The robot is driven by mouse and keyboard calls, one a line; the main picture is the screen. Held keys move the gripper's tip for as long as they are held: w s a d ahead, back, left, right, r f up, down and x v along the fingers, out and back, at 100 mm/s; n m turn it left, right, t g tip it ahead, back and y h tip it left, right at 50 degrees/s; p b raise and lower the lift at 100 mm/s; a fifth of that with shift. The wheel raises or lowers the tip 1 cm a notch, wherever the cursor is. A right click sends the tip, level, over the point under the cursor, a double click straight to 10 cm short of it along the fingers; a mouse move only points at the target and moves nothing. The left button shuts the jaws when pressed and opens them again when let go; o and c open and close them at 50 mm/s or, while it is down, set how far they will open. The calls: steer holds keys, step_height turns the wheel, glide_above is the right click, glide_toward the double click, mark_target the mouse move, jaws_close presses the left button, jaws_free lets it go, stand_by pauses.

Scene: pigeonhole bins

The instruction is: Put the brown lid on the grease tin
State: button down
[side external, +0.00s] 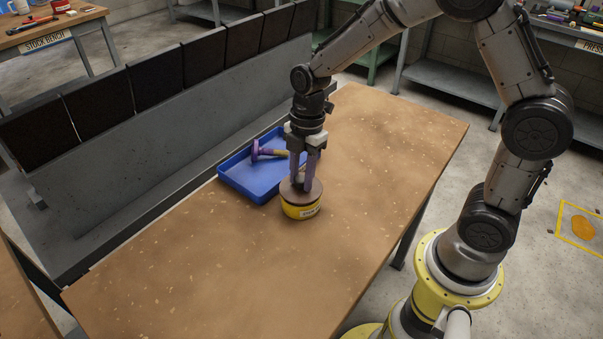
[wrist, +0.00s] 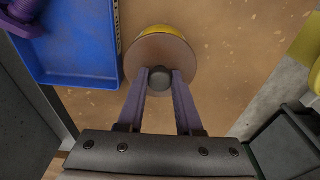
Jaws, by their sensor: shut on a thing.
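The brown lid (side external: 300,188) is a flat disc with a small knob on top. My gripper (side external: 302,178) points down with its purple fingers shut on the lid's knob; the wrist view shows the grey knob (wrist: 159,78) between the fingertips. The yellow grease tin (side external: 300,207), with a pale label, stands upright on the table directly under the lid. In the wrist view a yellow strip of the tin (wrist: 160,30) shows past the lid's far edge, so the lid looks slightly off centre. I cannot tell whether the lid touches the tin's rim.
A blue tray (side external: 235,186) holding a purple-headed hammer (side external: 268,151) lies just behind and left of the tin. A row of dark pigeonhole bins (side external: 155,76) stands along the table's far left side. The brown table (side external: 390,150) is clear to the right and in front.

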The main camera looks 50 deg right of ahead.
steer(key=shift+f, duration=0.6)
steer(key=c, duration=0.9)
jaws_free()
steer(key=shift+o, duration=0.2)
steer(key=o, duration=0.5)
steer(key=shift+d+r, duration=0.15)
steer(key=shift+r, duration=1.2)
steer(key=shift+d+r, duration=0.2)
steer(key=shift+r, duration=1.1)
steer(key=shift+d+r, duration=0.15)
steer(key=shift+r, duration=1.2)
